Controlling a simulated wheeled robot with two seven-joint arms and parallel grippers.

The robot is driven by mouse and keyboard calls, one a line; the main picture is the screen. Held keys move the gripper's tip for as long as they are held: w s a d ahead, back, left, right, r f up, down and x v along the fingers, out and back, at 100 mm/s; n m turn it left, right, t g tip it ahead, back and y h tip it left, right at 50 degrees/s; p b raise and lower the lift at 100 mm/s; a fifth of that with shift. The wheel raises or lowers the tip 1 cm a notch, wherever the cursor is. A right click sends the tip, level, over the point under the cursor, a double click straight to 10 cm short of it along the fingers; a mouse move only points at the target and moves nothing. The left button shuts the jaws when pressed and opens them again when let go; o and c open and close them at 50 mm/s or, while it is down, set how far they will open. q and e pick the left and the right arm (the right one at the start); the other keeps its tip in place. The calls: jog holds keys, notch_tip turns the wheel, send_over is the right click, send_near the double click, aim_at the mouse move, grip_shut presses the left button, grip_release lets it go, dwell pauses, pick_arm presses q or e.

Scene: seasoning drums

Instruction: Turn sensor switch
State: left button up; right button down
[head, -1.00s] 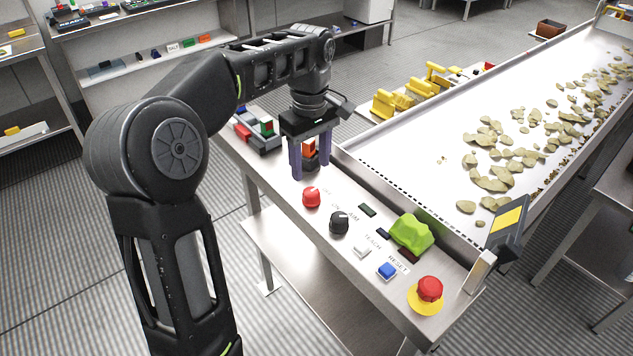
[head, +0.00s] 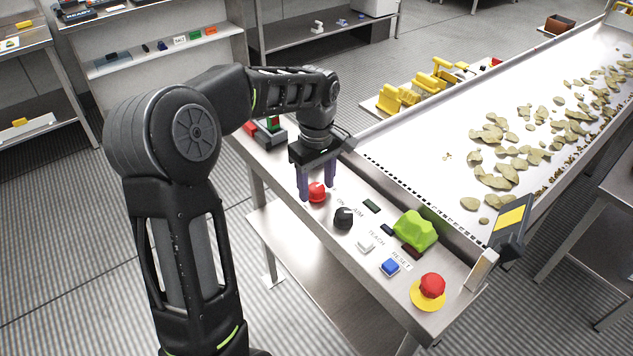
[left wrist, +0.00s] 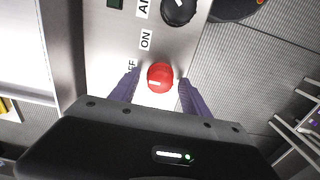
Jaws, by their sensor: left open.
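The red knob (head: 317,192) sits on the metal control panel (head: 330,262); it also shows in the left wrist view (left wrist: 160,77), beside the letters ON and a partly hidden label. My left gripper (head: 317,195) is open, with its two purple fingers on either side of the red knob. In the left wrist view the fingers (left wrist: 160,90) show a gap to the knob on both sides. A black knob (head: 344,218) stands just beyond it along the panel and also shows in the left wrist view (left wrist: 179,10). My right gripper is not in view.
Along the panel are a white button (head: 366,245), a blue button (head: 390,267), a red emergency stop on a yellow base (head: 431,288) and a green lumpy object (head: 415,230). A conveyor (head: 425,150) with several chips runs behind. A grey post with a yellow face (head: 508,222) stands at right.

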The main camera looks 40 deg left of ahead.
pick_arm(q)
jog(key=shift+c, duration=0.3)
grip_shut()
jog(key=shift+m, duration=0.3)
dwell(0.3)
jog(key=m, duration=1.1)
jog(key=shift+b, duration=0.3)
jog(key=shift+m, duration=0.3)
jog(key=shift+o, duration=0.3)
grip_release()
